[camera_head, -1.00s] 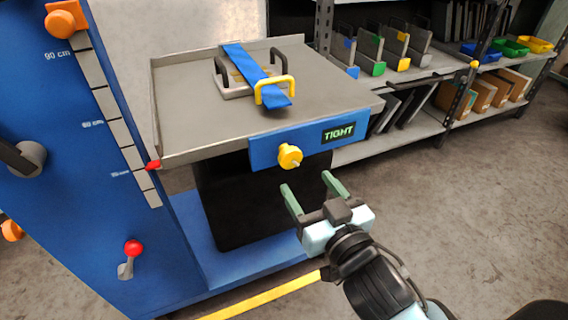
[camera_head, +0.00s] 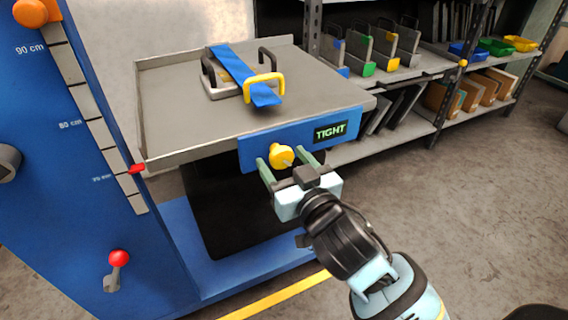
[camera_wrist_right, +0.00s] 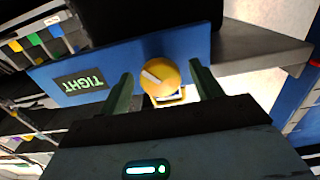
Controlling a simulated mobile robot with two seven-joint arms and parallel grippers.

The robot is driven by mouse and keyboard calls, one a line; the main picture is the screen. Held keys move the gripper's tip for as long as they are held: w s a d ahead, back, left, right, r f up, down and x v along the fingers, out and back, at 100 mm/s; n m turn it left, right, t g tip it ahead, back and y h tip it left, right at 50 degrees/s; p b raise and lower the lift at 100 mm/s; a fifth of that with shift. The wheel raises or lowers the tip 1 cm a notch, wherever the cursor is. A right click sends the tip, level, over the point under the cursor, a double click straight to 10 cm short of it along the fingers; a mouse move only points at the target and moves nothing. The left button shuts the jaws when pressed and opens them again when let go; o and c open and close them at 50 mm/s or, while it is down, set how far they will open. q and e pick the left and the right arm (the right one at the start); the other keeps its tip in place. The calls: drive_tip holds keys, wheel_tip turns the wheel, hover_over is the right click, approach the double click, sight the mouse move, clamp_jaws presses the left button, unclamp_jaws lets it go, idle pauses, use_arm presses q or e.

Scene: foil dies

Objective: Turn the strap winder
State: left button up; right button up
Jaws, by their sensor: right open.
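The strap winder is a yellow knob (camera_head: 281,156) on the blue front panel (camera_head: 256,141) of the grey table. A display on the panel reads TIGHT (camera_head: 330,131). A blue strap (camera_head: 238,70) runs over a die with dark handles (camera_head: 209,74) and a yellow handle (camera_head: 264,86) on the table top. My right gripper (camera_head: 288,162) is open, its green fingers either side of the knob. In the right wrist view the knob (camera_wrist_right: 160,78) sits between the two fingers (camera_wrist_right: 160,88), with gaps visible on both sides. My left gripper is not in view.
A blue column (camera_head: 80,200) with a height scale, a red pointer (camera_head: 136,169) and a red-topped lever (camera_head: 118,258) stands at left. Shelves (camera_head: 400,75) with dies and coloured bins are behind at right. The floor (camera_head: 480,200) at right is clear.

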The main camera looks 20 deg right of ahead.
drive_tip(key=shift+w, duration=0.1)
drive_tip(key=shift+c, duration=0.4)
drive_tip(key=c, duration=0.9)
drive_tip(key=shift+r+n+p, duration=0.2)
drive_tip(key=shift+n+p, duration=0.4)
drive_tip(key=shift+p, duration=0.35)
drive_tip(key=n+p, duration=0.6)
drive_tip(key=p, duration=0.1)
drive_tip(key=shift+n, duration=0.4)
drive_tip(key=n+p, duration=0.2)
drive_tip(key=n, duration=0.1)
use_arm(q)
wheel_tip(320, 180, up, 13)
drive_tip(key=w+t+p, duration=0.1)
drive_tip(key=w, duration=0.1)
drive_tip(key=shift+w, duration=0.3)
use_arm(e)
drive_tip(key=shift+d+f+n, duration=0.1)
drive_tip(key=shift+n, duration=1.2)
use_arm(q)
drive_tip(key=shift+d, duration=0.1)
